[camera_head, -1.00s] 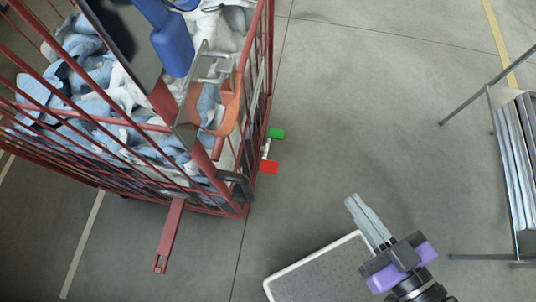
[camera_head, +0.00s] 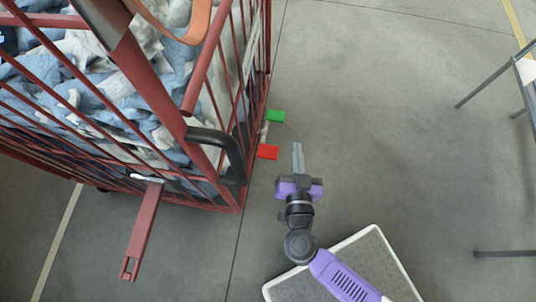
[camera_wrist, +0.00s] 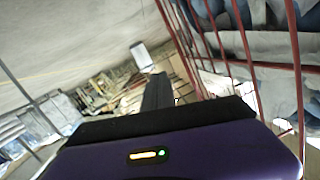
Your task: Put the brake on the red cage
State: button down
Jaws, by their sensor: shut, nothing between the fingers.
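The red cage (camera_head: 190,130) fills the left of the head view, with blue and white soft goods inside. At its right side, low near the floor, sits a brake with a red pedal (camera_head: 268,152) and a green pedal (camera_head: 276,115) farther back. My gripper (camera_head: 297,146) is shut and empty, just right of the red pedal and apart from it in the picture. In the wrist view my shut fingers (camera_wrist: 157,92) point away, with the red bars of the cage (camera_wrist: 240,50) close on the right. The pedals cannot be made out there.
A red tow bar (camera_head: 144,230) sticks out from the front of the cage. A black handle (camera_head: 228,150) is on its corner. A metal-legged rack (camera_head: 500,80) stands at the right. The grey floor (camera_head: 400,130) between is clear.

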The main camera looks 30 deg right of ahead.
jog(key=w+a+f+g+b, duration=0.2)
jog(key=w+a+f+b, duration=0.1)
jog(key=f, duration=0.6)
jog(key=w+a+f+g+b, duration=0.3)
jog(key=w+f, duration=0.1)
jog(key=f, duration=0.5)
jog(key=shift+w+f+n+y, duration=0.3)
jog(key=shift+w+n, duration=0.1)
jog(key=shift+w+d, duration=0.1)
jog(key=b, duration=0.6)
send_over(268, 154)
jog(key=w, duration=0.1)
jog(key=f, duration=0.4)
jog(key=d+f, duration=0.1)
jog(key=f, duration=0.1)
jog(key=shift+s+a+f+b, duration=0.1)
jog(key=shift+a+f+b, duration=0.05)
jog(key=shift+f+b, duration=0.35)
jog(key=shift+s+a+f+b, duration=0.1)
jog(key=shift+a+f+b, duration=0.05)
jog(key=shift+f+b, duration=0.25)
jog(key=shift+s+a+f+b, duration=0.15)
jog(key=shift+s+f+b, duration=0.1)
jog(key=shift+f+b, duration=0.4)
